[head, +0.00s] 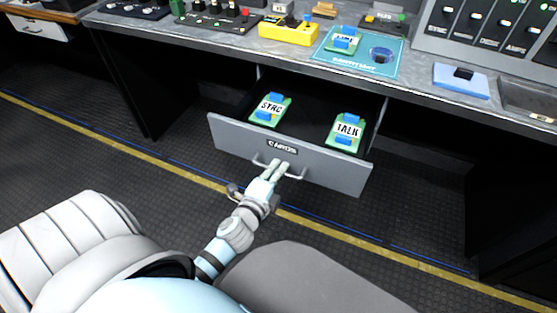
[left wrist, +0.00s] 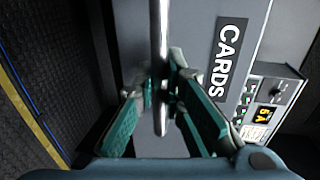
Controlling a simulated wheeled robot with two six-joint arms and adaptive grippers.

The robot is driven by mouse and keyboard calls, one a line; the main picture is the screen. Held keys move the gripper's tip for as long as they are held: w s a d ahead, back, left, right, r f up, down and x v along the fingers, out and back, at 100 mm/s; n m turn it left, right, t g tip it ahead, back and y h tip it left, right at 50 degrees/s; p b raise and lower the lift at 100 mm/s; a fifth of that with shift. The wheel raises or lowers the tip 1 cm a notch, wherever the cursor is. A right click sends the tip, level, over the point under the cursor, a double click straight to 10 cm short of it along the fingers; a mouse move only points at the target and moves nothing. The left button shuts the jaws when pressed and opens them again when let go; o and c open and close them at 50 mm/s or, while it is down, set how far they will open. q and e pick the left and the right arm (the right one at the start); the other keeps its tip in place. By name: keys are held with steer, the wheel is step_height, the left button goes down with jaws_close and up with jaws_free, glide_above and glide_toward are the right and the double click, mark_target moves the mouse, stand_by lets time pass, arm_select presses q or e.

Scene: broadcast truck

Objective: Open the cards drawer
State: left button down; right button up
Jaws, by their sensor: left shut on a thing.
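The cards drawer (head: 230,135) is a grey drawer under the desk, pulled out with its inside showing. Its front carries a dark CARDS label, which also shows in the left wrist view (left wrist: 226,58). Inside lie a green card marked SYNC or similar (head: 270,110) and a green card marked TALK (head: 346,132). My left gripper (head: 274,172) is at the drawer's bar handle (head: 296,176). In the left wrist view the fingers are shut around the handle bar (left wrist: 159,40). My right gripper is not in view.
The desk top (head: 210,38) holds a yellow box (head: 289,31), a teal mat (head: 345,65) with another green card, a blue pad (head: 461,82) and several control panels. Dark floor with a yellow line (head: 150,160) lies in front. Another drawer (head: 38,28) is at the far left.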

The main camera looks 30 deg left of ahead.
arm_select(q)
steer(key=c, duration=1.7)
jaws_free()
steer(key=shift+o, duration=0.2)
steer(key=v, duration=1.2)
